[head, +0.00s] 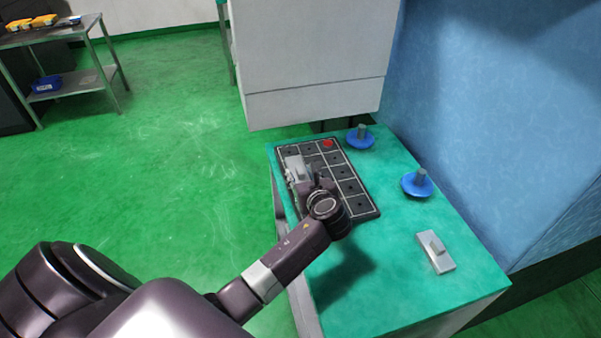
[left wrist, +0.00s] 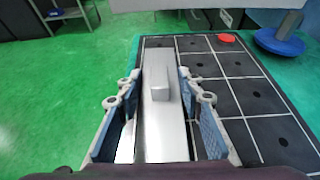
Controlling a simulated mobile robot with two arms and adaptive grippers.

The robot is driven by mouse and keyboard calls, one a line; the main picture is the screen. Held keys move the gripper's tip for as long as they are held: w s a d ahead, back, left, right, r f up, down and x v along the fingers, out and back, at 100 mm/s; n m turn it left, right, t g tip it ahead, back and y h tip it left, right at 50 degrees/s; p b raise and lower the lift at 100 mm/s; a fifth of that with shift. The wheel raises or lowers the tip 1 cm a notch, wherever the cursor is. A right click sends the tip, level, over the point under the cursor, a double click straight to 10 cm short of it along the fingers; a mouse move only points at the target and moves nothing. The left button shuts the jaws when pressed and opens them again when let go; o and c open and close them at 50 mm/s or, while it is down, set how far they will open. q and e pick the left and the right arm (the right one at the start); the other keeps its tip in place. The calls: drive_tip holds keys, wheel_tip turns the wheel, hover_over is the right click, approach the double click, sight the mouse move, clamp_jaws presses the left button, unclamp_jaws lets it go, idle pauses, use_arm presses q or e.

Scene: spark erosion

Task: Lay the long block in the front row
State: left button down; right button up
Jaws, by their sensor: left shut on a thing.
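My left gripper (head: 304,178) is shut on a long silver block with a raised grip on top. The long block (left wrist: 168,133) runs lengthwise between the blue-padded fingers in the left wrist view (left wrist: 160,88). In the head view the block (head: 293,163) shows over the left column of the black grid board (head: 365,211). The board has white cell lines and dark holes, and it also shows in the left wrist view (left wrist: 270,130). I cannot tell whether the block touches the board. My wrist hides the board's near left part. My right gripper is not in view.
A red disc (head: 328,143) lies in a far cell. Two blue round bases with grey posts (head: 360,138) (head: 417,184) and a smaller grey block with a knob (head: 436,252) stand on the green table (head: 385,290). A white machine housing (head: 310,60) overhangs the far end.

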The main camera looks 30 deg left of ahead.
use_arm(q)
drive_tip(key=shift+r, duration=0.1)
drive_tip(key=c, duration=1.2)
unclamp_jaws()
drive_tip(key=shift+c, duration=0.2)
wheel_tip(320, 180, up, 11)
drive_tip(key=p, duration=1.3)
drive_tip(key=shift+p, duration=0.3)
